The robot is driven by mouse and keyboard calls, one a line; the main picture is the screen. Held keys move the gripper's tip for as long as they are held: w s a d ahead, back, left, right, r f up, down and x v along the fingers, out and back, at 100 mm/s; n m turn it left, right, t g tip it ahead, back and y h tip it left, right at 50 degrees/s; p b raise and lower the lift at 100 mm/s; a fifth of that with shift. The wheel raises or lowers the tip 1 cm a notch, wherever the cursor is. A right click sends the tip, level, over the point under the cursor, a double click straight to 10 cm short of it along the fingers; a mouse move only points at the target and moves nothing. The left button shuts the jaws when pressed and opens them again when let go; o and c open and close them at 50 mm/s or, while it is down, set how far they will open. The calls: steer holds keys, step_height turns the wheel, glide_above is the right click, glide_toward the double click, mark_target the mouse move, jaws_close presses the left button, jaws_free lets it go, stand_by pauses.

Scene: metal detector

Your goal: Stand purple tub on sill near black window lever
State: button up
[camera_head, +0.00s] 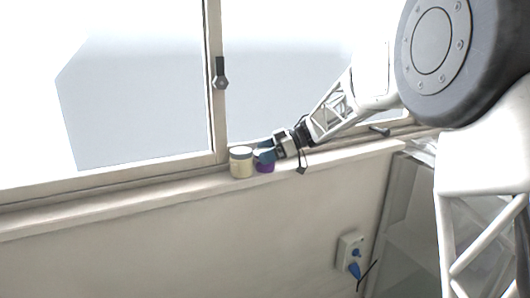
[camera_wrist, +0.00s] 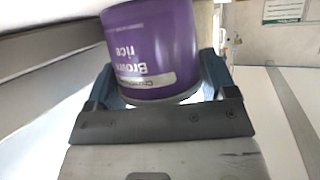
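The purple tub (camera_wrist: 152,45), with a label reading "Brown rice", fills the upper middle of the wrist view between the two fingers. In the head view the purple tub (camera_head: 265,166) is at the window sill (camera_head: 205,184), partly hidden by my gripper (camera_head: 266,154). My gripper (camera_wrist: 158,88) has a blue finger on each side of the tub and appears closed around it. I cannot tell whether the tub's base touches the sill. The black window lever (camera_head: 221,75) is on the window post, above and left of the tub.
A dark handle (camera_head: 380,130) lies on the frame farther right. A wall socket (camera_head: 351,252) with a blue plug is below. The sill's left part is clear.

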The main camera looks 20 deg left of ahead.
steer(key=o, duration=0.4)
steer(key=shift+r, duration=0.2)
steer(key=v, duration=1.2)
steer(key=shift+r, duration=0.1)
stand_by(0.6)
